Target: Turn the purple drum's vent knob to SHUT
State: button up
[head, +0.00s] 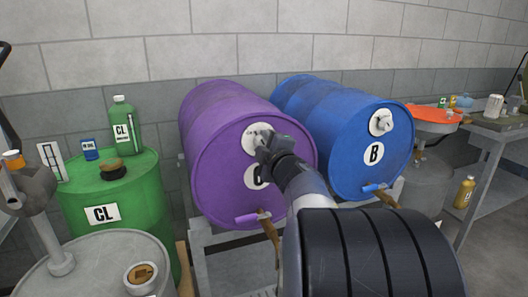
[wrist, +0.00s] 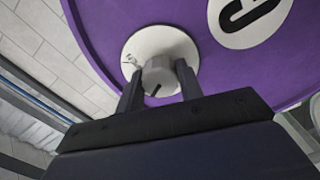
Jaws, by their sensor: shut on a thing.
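The purple drum (head: 213,150) lies on its side on a rack, its round face toward me. Its vent knob (wrist: 159,78) is a pale grey knob with a dark pointer line, set on a white round plate (wrist: 178,44) high on the face. My gripper (wrist: 158,90) has one finger on each side of the knob and is shut on it. In the head view my gripper (head: 268,148) covers the knob and part of the drum's letter label. The pointer line runs toward the lower left in the wrist view. The plate's markings are too small to read.
A blue drum (head: 345,120) marked B lies close on the right, with its own knob (head: 381,122). A tap (head: 253,217) sticks out below on the purple drum. A green drum (head: 145,190) with bottles stands at the left. A grey drum (head: 90,268) is in front.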

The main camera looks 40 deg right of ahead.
jog(key=shift+n+b, duration=0.85)
jog(key=shift+n, duration=1.05)
jog(key=o, duration=1)
jog(key=p+v, duration=0.2)
jog(key=v, duration=0.9)
